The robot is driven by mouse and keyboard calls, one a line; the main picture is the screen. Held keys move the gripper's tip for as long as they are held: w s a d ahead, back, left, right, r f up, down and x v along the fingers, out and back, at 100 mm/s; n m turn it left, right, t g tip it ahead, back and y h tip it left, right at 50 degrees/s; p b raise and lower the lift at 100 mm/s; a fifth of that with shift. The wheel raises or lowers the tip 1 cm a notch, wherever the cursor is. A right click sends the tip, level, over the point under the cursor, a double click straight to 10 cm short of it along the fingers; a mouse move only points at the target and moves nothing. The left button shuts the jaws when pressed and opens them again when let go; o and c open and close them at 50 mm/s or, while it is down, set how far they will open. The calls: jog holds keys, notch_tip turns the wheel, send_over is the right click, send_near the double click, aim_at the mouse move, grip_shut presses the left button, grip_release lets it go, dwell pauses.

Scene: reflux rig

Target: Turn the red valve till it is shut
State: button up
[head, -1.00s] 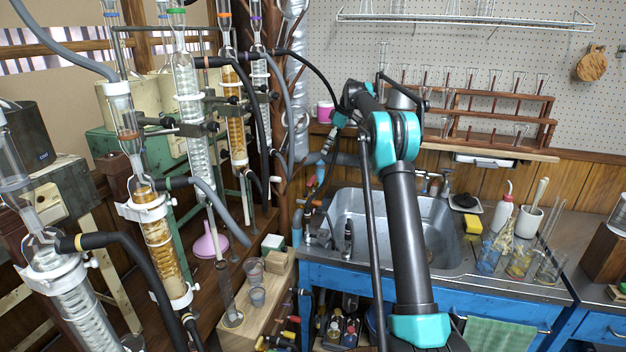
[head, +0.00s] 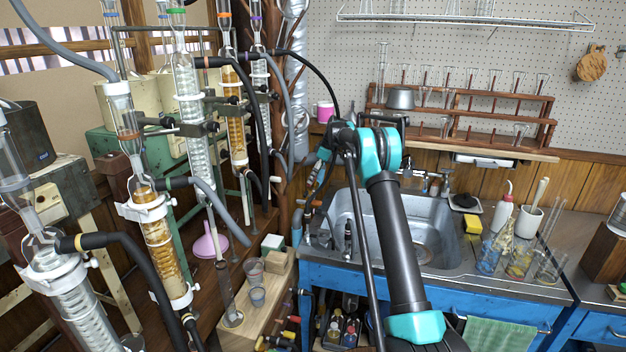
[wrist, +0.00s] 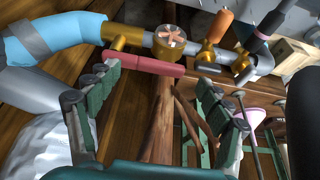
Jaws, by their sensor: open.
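The red valve handle (wrist: 145,64) is a dull red bar in the wrist view. Its left end is by a brass fitting (wrist: 122,38) on the pipe (wrist: 145,40), and the bar lies nearly along the pipe. My gripper (wrist: 158,82) is open, with one green-padded finger to the left and one to the right. The bar shows across the gap between the fingertips, near the left one; I cannot tell whether they touch. In the head view my gripper is small and dark by the pipes left of the sink, and the red handle cannot be made out.
An orange-handled valve (wrist: 218,26) and a round copper-coloured fitting (wrist: 169,40) are on the same pipe, to the right. A light-blue pipe section (wrist: 50,42) is at left. Glass columns (head: 190,100) stand left of the sink (head: 430,235). A wooden rack (head: 475,110) is behind.

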jog(key=shift+x, duration=0.9)
jog(key=c, duration=1.7)
jog(key=shift+d, duration=0.1)
